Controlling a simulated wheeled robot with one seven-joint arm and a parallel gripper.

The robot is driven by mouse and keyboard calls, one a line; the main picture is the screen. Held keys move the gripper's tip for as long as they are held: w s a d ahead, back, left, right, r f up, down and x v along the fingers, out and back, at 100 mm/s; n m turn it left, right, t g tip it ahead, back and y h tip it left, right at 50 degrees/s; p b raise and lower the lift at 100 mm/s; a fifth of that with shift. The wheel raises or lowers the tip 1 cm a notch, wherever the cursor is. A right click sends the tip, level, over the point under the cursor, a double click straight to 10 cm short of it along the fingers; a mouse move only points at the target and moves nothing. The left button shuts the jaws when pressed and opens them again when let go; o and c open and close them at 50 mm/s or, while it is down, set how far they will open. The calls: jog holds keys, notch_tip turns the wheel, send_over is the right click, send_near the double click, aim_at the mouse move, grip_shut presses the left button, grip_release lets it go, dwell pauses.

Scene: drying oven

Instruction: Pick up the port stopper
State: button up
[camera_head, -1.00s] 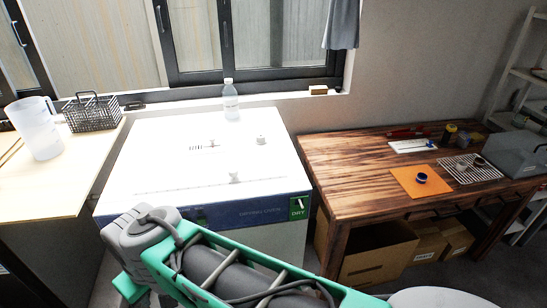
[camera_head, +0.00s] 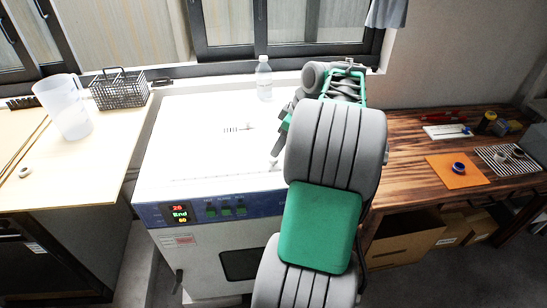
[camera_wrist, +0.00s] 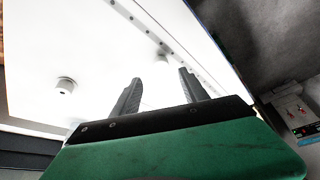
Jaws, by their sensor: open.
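In the wrist view a small pale piece (camera_wrist: 161,60), likely the port stopper, stands on the white oven top (camera_wrist: 105,45) beside a row of small holes. It lies just beyond and between the fingertips, but its contact with them cannot be told. A second round white fitting (camera_wrist: 65,86) sits on the oven top to the left, apart from the fingers. My gripper (camera_wrist: 157,82) is open, its two dark fingers spread over the oven top. In the head view my arm hides part of the oven top (camera_head: 195,150), and my gripper (camera_head: 275,160) shows only partly, near the front edge.
A clear bottle (camera_head: 264,80) stands at the oven's back edge. On the left bench are a jug (camera_head: 65,108), a wire basket (camera_head: 120,90) and a small white ring (camera_head: 24,172). A wooden table (camera_head: 410,172) with an orange mat (camera_head: 458,178) is at right.

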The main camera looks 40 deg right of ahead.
aim_at(273, 162)
jog(key=x, duration=0.7)
jog(key=shift+a+f+p, duration=0.1)
jog(key=shift+f+p, duration=0.05)
jog(key=shift+p, duration=0.2)
grip_shut()
